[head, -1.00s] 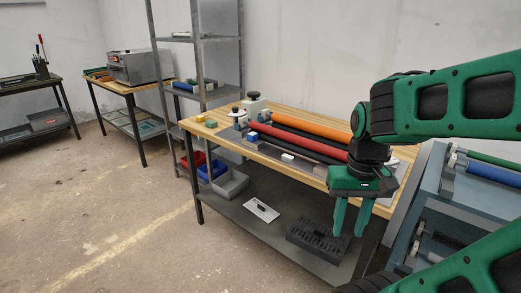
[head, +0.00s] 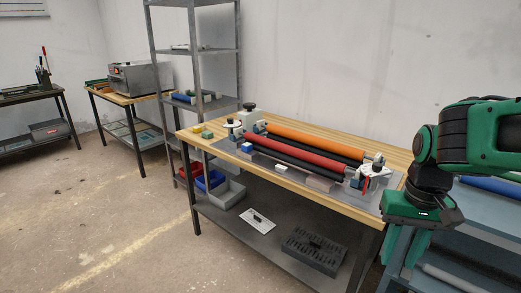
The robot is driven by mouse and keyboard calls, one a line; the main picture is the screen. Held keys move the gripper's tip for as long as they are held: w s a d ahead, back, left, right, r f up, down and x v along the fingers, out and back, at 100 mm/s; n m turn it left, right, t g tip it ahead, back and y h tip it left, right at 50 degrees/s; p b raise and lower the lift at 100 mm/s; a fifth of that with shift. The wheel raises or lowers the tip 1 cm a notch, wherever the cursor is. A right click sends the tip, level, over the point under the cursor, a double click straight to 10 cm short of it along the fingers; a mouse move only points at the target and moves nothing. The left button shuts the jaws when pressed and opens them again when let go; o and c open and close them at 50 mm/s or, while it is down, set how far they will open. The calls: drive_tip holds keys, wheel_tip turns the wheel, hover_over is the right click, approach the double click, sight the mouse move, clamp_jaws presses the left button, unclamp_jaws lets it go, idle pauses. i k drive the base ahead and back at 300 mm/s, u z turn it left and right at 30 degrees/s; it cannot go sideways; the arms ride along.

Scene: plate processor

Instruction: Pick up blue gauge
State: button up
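A small blue block with a pale face (head: 247,147) sits at the front left edge of the roller machine (head: 310,148) on the wooden table; it may be the blue gauge, but it is too small to be sure. Another blue part (head: 259,128) shows at the left end of the rollers. My gripper (head: 405,258) is at the right, beyond the table's right end and well apart from these parts. Its green fingers point down, spread apart, and nothing shows between them.
Yellow (head: 197,129) and green (head: 207,135) blocks lie on the table's left end. A small white block (head: 282,169) is at the machine's front. The lower shelf holds bins, a white plate (head: 257,221) and a dark slotted tray (head: 315,251). A metal rack stands behind left.

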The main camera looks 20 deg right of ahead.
sight(246, 148)
drive_tip(key=z, duration=0.05)
drive_tip(key=i, duration=1)
drive_tip(key=u, duration=0.05)
